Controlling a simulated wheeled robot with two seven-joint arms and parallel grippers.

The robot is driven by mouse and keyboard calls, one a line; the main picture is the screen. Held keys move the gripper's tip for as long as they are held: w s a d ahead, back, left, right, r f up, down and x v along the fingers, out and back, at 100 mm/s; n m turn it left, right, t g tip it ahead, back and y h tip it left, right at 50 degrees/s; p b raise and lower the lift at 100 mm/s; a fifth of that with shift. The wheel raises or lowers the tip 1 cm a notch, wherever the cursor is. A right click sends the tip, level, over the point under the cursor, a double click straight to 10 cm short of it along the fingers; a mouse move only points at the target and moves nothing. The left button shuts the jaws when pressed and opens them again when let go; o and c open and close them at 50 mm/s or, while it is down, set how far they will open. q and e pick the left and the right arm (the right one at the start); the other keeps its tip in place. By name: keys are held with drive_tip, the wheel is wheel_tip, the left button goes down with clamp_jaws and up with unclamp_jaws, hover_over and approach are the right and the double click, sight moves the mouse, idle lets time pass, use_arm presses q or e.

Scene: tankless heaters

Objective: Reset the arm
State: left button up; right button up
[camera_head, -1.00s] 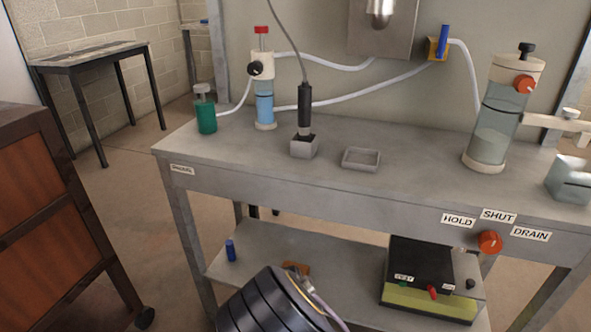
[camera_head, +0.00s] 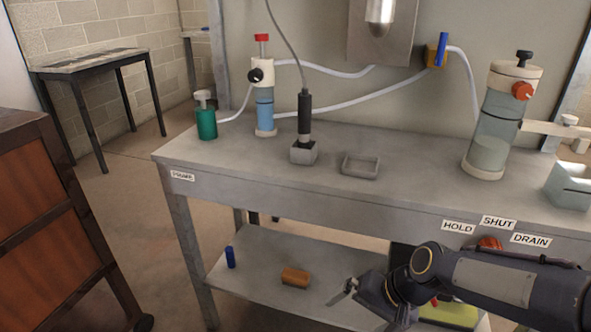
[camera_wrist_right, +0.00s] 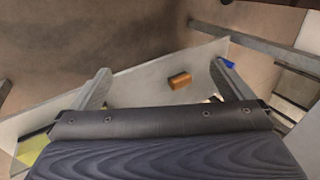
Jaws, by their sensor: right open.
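My right arm (camera_head: 490,280) comes in from the right in front of the bench's lower part. My right gripper (camera_head: 343,293) is at its left end, over the front of the lower shelf. In the right wrist view, the right gripper (camera_wrist_right: 160,68) has its two fingers wide apart with nothing held. An orange-brown block (camera_head: 295,277) lies on the lower shelf to the left of the gripper. The block also shows in the wrist view (camera_wrist_right: 179,80), beyond the gap between the fingers. My left gripper is not in view.
The grey bench top (camera_head: 260,185) holds a green bottle (camera_head: 206,122), a blue-filled cylinder (camera_head: 264,105), a small tray (camera_head: 361,165) and a large cylinder (camera_head: 495,130). The lower shelf (camera_head: 255,255) holds a blue cylinder (camera_head: 230,257) and a yellow-green box (camera_head: 450,313), partly hidden by my arm.

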drive_tip(key=s+d+r+n+t, duration=0.1)
drive_tip(key=s+d+r, duration=0.15)
drive_tip(key=s, duration=0.25)
drive_tip(key=s+d+r+t+h, duration=0.1)
drive_tip(key=s+d, duration=0.2)
drive_tip(key=s, duration=0.2)
drive_tip(key=s+d+r+n+t, duration=0.1)
drive_tip(key=s+d+r, duration=0.1)
drive_tip(key=s, duration=0.2)
wheel_tip(320, 180, up, 33)
drive_tip(key=p, duration=3.3)
drive_tip(key=shift+s+d+r+h+p, duration=0.15)
drive_tip(key=shift+s+d+h+p, duration=0.1)
drive_tip(key=shift+s+h+p, duration=0.1)
